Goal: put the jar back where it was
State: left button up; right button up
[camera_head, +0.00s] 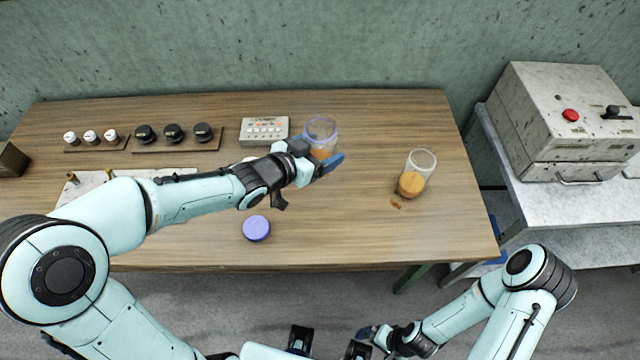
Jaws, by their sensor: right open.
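A clear jar (321,128) with a bluish rim and orange contents stands at the back middle of the table. My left gripper (318,166) is right at this jar and hides its lower part; I cannot tell whether its fingers close on it. A second clear jar (421,160) with orange contents is farther right, apart from both grippers. A round purple lid (256,228) lies near the table's front. My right gripper (366,340) is open and empty, low in front of the table.
The wooden table (350,230) has free room at front right. A small orange patch (396,204) lies by the second jar. Black knobs (173,133), white knobs (90,136) and a grey button box (264,130) line the back. A machine (560,120) stands on the right bench.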

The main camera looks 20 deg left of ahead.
pick_arm(q)
jog(key=f, duration=0.2)
jog(key=f+b, duration=0.1)
jog(key=f, duration=0.3)
jog(key=shift+w+b, duration=0.3)
jog(key=shift+b, duration=0.1)
jog(key=shift+f+b, duration=0.65)
jog(key=shift+f, duration=1.8)
pick_arm(e)
jog(key=shift+s+f, duration=0.2)
jog(key=shift+f, duration=0.5)
jog(key=shift+s+f, duration=0.25)
jog(key=shift+f, duration=0.4)
jog(key=shift+s+f, duration=0.2)
jog(key=shift+f, duration=0.5)
pick_arm(q)
jog(key=shift+f, duration=0.1)
pick_arm(e)
jog(key=shift+f, duration=0.1)
pick_arm(q)
jog(key=shift+f, duration=0.15)
jog(key=o, duration=1.1)
jog(key=shift+o, duration=0.4)
pick_arm(e)
jog(key=shift+f, duration=0.1)
